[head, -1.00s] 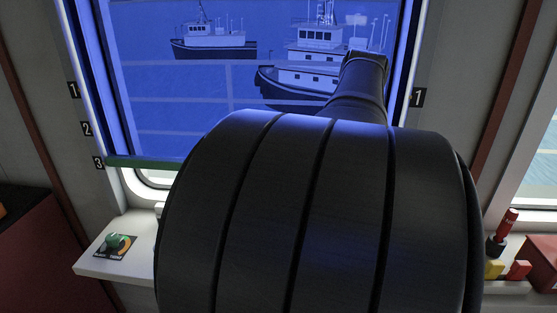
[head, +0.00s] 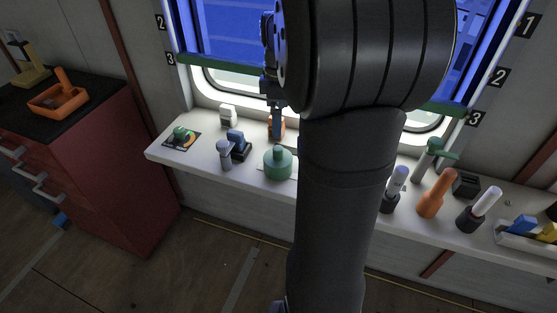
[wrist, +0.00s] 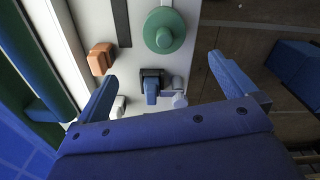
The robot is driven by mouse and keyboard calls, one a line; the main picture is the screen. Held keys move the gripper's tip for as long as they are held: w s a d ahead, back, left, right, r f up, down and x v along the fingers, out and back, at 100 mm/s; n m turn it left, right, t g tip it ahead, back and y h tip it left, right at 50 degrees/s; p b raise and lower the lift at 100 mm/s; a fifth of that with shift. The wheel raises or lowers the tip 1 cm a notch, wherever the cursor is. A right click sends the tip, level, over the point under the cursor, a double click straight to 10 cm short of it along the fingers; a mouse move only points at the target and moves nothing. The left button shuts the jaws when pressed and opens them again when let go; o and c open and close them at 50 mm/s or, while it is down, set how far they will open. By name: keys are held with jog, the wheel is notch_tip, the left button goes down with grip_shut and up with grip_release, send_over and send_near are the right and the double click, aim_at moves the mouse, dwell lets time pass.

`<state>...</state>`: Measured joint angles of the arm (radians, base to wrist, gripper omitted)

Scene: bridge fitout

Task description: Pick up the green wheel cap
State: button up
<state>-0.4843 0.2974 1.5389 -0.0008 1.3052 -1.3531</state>
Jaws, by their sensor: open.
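The green wheel cap (head: 279,163) appears to be the round, stepped green piece standing on the white shelf under the window. In the wrist view it is a green disc with a small raised centre (wrist: 164,31), at the top middle beyond my fingertips. My arm covers the shelf to the right of the cap in the head view.
An orange block (head: 276,127) stands behind the cap, close to my gripper. A blue lever on a black base (head: 238,145), a grey knob (head: 224,155) and a green dial (head: 181,136) stand left. Several handles, one orange (head: 436,193), stand right. The window (head: 222,27) rises behind.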

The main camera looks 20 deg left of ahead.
aim_at(279, 147)
notch_tip(279, 147, down, 11)
jog(key=shift+f, duration=0.15)
jog(key=f, duration=0.5)
jog(key=shift+s+d, duration=0.1)
jog(key=shift+s, duration=0.25)
jog(key=c, duration=0.9)
